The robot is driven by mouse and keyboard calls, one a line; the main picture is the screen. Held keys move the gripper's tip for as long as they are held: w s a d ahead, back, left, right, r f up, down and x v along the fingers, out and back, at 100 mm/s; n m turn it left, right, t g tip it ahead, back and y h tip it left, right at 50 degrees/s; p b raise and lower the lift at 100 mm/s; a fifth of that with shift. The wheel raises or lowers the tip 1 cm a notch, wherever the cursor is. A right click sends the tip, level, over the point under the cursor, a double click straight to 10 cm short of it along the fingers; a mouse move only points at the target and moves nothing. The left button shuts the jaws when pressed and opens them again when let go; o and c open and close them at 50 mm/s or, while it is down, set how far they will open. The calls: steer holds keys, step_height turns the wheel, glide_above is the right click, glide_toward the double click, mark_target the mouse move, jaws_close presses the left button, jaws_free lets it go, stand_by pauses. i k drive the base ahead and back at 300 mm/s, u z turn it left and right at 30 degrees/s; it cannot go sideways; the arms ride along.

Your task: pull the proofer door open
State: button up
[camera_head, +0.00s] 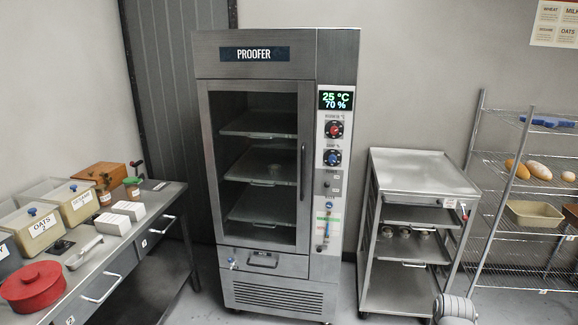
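The steel proofer (265,55) stands upright against the back wall, at the middle of the view. Its glass door (256,240) appears shut, with a steel frame and several shelves showing behind the glass. A dark vertical handle (302,172) runs along the door's right side. The control panel to the right of the door reads 25 °C and 70 %. My gripper is not in view, so its state does not show. Nothing blocks the view of the door or handle.
A steel rack trolley (412,172) stands right of the proofer; a wire shelf (520,235) with bread stands beyond it. Little floor shows before the proofer.

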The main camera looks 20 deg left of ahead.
mark_target(305, 89)
steer(key=u, duration=0.4)
steer(key=i, duration=0.9)
steer(key=u, duration=0.5)
